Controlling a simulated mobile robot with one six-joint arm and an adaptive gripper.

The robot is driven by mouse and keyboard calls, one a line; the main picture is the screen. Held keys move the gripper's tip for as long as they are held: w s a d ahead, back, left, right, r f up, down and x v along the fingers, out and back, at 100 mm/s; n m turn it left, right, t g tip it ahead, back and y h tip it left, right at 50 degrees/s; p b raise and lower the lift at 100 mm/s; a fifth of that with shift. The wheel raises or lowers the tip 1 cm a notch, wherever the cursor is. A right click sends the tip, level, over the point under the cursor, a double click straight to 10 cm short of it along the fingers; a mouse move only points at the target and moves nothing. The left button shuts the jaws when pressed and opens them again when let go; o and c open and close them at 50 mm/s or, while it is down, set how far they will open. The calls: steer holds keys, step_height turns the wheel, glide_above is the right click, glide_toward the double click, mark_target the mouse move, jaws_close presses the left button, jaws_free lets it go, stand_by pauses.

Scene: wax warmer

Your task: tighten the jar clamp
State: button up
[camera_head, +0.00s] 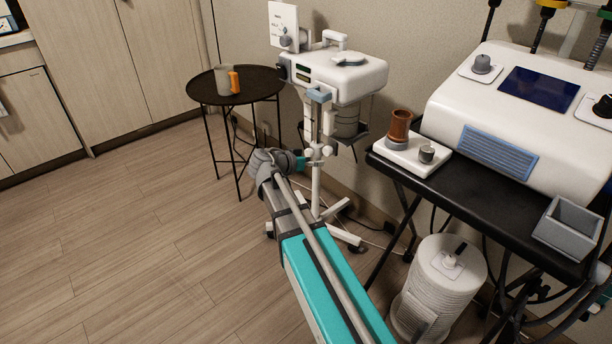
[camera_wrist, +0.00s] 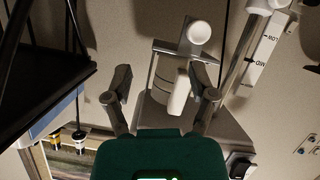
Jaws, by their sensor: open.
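In the wrist view a grey round body, seemingly the jar (camera_wrist: 164,76), shows between and beyond my fingers. A white lever-like piece (camera_wrist: 180,92), possibly the clamp's handle, stands in front of it, nearer the right finger. A round white knob (camera_wrist: 199,32) sits above on a bracket. My gripper (camera_wrist: 162,78) is open, with a finger on each side of the lever; no contact is visible. In the head view my gripper (camera_head: 304,162) is beside the stand's pole, its fingertips unclear.
The stand's pole with a level label (camera_wrist: 263,50) is close on the right. A black table (camera_head: 400,180) with a brown jar (camera_head: 399,127) and a white machine (camera_head: 520,110) is at right. A round black side table (camera_head: 205,92) is at left. Floor at left is clear.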

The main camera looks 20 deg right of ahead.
mark_target(325, 152)
steer(key=w+f+m+t+h+b, duration=0.2)
steer(key=w+f+h+b, duration=0.2)
steer(key=b, duration=0.6)
steer(key=shift+w+d+f+m, duration=0.15)
steer(key=shift+w+f+m, duration=0.15)
steer(key=shift+w, duration=0.6)
steer(key=shift+d, duration=0.15)
steer(key=shift+x, duration=3.65)
steer(key=shift+w+d, duration=0.15)
